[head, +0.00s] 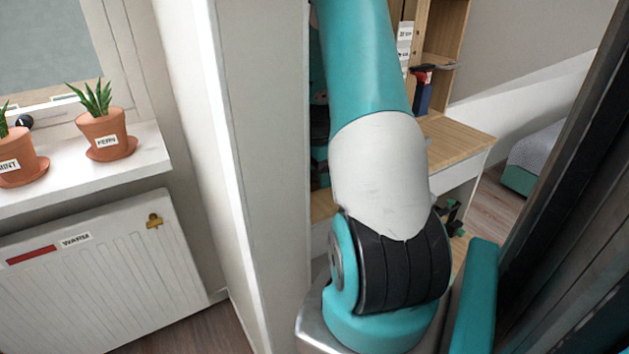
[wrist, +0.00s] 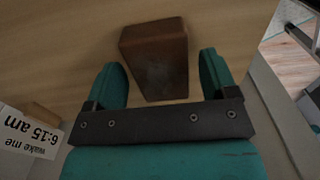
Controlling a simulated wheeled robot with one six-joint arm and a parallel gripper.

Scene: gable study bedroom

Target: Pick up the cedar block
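The cedar block (wrist: 155,58) is a reddish-brown block on a light wooden surface (wrist: 75,45) in the wrist view. My gripper (wrist: 161,78) is open, with one teal finger to the left of the block and one to the right. The near end of the block lies between the fingertips, with a gap on each side. Its far end reaches beyond them. I cannot tell how high the fingers are above the surface. I cannot make out the block in the head view, where my arm covers much of the middle.
A white card (wrist: 32,130) reading "wake me 6:15 am" is at the left of the wrist view. In the head view, a wooden desk (head: 455,143) stands behind my arm, with a pale wall panel (head: 265,120) left of it. Potted plants stand on the sill (head: 75,180).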

